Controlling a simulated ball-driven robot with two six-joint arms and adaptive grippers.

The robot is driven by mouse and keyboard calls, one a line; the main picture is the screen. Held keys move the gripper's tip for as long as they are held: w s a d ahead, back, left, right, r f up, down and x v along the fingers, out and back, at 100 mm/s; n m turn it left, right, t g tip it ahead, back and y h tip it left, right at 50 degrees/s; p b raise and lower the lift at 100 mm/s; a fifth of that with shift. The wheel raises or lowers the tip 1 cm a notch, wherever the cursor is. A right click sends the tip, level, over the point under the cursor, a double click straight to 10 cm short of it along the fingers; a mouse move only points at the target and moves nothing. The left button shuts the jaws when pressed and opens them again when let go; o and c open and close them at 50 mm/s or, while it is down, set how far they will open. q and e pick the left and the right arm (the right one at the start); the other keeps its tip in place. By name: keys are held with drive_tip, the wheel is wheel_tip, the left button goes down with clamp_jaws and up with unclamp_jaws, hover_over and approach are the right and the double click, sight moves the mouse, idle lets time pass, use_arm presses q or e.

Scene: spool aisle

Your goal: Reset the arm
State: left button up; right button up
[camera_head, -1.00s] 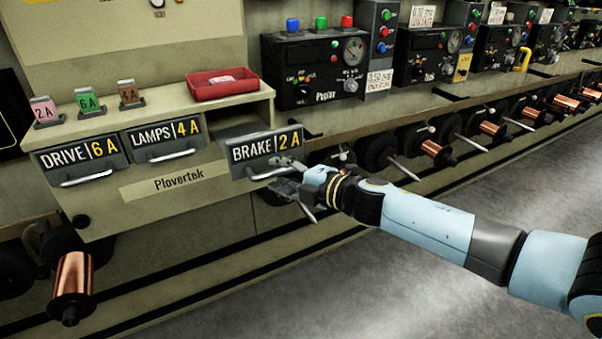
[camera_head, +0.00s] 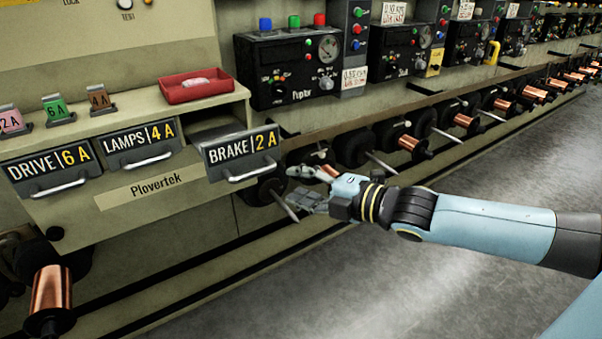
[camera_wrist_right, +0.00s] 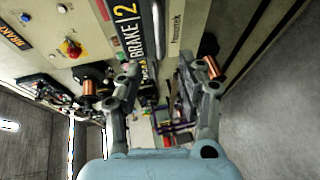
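My right gripper (camera_head: 305,188) is to the right of the BRAKE 2A drawer (camera_head: 240,152), apart from its handle. In the right wrist view its two fingers (camera_wrist_right: 167,82) are spread with nothing between them. The BRAKE drawer stands pulled out from the cabinet, with a dark gap behind its front; its label also shows beyond the fingers in the right wrist view (camera_wrist_right: 128,32). My blue right arm reaches in from the right edge in the head view. My left gripper does not show.
The DRIVE 6A drawer (camera_head: 50,172) and LAMPS 4A drawer (camera_head: 141,147) look shut. A red tray (camera_head: 197,86) and several coloured fuse cards stand on the cabinet top. Spindles, some with copper spools (camera_head: 50,300), line the bench front. The grey floor at the right is clear.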

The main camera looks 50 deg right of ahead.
idle(0.4)
drive_tip(key=s+f+m+g+h, duration=0.2)
drive_tip(key=s+f+m+g, duration=0.4)
drive_tip(key=f, duration=0.8)
drive_tip(key=s+f+m+g+h, duration=0.1)
drive_tip(key=s+f+m+h, duration=0.15)
drive_tip(key=s+f, duration=0.95)
drive_tip(key=s+a+f+m+g, duration=0.3)
drive_tip(key=s+f, duration=0.4)
drive_tip(key=s, duration=0.4)
drive_tip(key=s+a+f+m+g+y, duration=0.1)
drive_tip(key=s+a+f+m+g, duration=0.2)
drive_tip(key=s, duration=0.8)
wheel_tip(320, 180, down, 5)
drive_tip(key=m+g, duration=0.2)
drive_tip(key=m, duration=0.2)
drive_tip(key=shift+s+f, duration=0.15)
